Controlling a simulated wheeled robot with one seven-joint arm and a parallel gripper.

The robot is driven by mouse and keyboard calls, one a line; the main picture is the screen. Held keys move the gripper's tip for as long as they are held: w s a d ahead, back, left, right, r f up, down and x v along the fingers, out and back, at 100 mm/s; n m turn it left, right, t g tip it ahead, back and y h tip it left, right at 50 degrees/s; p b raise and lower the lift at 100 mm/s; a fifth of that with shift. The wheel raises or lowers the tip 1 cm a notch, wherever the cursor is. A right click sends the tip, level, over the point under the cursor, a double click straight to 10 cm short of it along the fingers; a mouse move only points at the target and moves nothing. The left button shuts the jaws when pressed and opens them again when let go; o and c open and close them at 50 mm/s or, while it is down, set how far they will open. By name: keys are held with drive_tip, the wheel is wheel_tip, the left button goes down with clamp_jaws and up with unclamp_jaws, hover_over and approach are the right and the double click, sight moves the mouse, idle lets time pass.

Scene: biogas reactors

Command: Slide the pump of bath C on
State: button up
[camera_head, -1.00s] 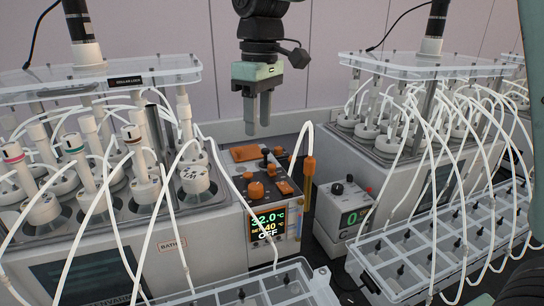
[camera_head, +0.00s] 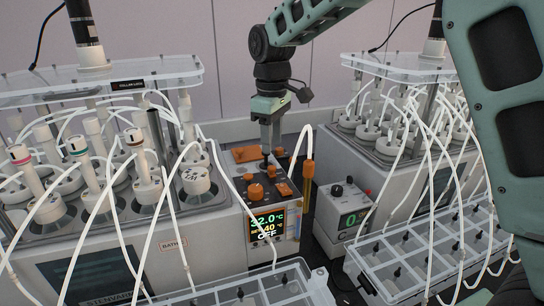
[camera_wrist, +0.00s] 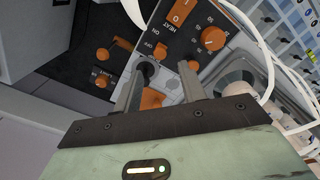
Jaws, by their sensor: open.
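The bath (camera_head: 195,245) at the left is a light grey unit with a label starting "BATH"; I cannot read its letter surely. Its display (camera_head: 265,224) reads 32.0 °C, set 40 and OFF. Its control panel has orange knobs and a small black-knobbed lever (camera_wrist: 146,69), which I take for the pump slider. My gripper (camera_head: 268,148) points down over the panel's back part. In the wrist view my gripper (camera_wrist: 160,77) is open, with the black knob showing between the fingers, nearer the left one. Contact with it cannot be told. An "ON" mark shows near the lever.
On the panel are an orange knob (camera_head: 256,191) and an orange dial (camera_wrist: 213,38) by the word HEAT. An orange-topped tube (camera_head: 309,172) stands right of the panel. White hoses loop in front. A second bath (camera_head: 375,165) stands at the right, with clear trays in front.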

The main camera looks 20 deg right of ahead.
sight(272, 167)
wheel_tip(272, 167, down, 6)
drive_tip(key=shift+f+p, duration=0.1)
drive_tip(key=shift+p, duration=0.45)
drive_tip(key=shift+c, duration=0.3)
